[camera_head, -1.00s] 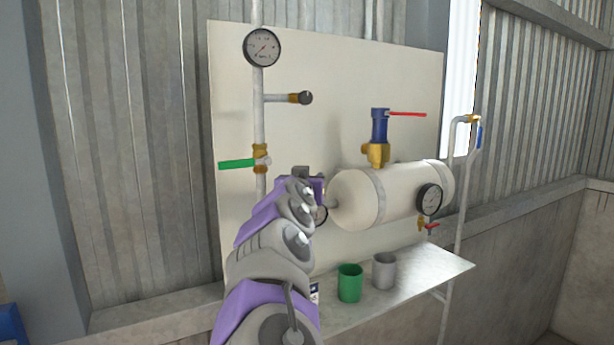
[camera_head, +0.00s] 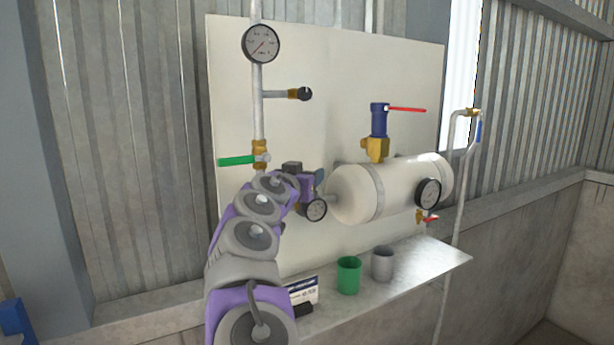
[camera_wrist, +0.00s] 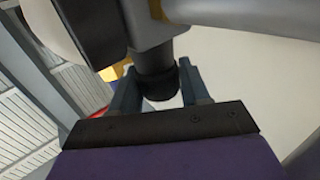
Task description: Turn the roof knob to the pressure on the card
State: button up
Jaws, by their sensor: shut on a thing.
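My gripper (camera_wrist: 160,82) is shut on a dark round knob (camera_wrist: 160,88) in the wrist view, one finger on each side of it. The knob is joined to a dark grey body (camera_wrist: 152,40). In the head view my gripper (camera_head: 308,186) is at the left end of the white tank (camera_head: 405,190), and my arm hides the knob there. A small round gauge (camera_head: 316,210) sits just below it; its reading is too small to tell. The card (camera_head: 303,291) stands on the shelf, partly behind my arm, its figures too blurred to read.
A green cup (camera_head: 348,276) and a grey cup (camera_head: 382,264) stand on the metal shelf (camera_head: 425,262). A green lever (camera_head: 237,161) and an upper gauge (camera_head: 261,44) are on the left pipe. A red-handled blue valve (camera_head: 379,122) tops the tank, which has a front gauge (camera_head: 428,192).

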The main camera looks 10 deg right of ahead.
jog(key=shift+a+r, duration=0.15)
jog(key=shift+r, duration=0.1)
jog(key=o, duration=0.9)
jog(key=shift+c, duration=0.2)
jog(key=shift+o, duration=0.4)
jog(key=shift+a, duration=0.15)
jog(key=shift+f, duration=0.1)
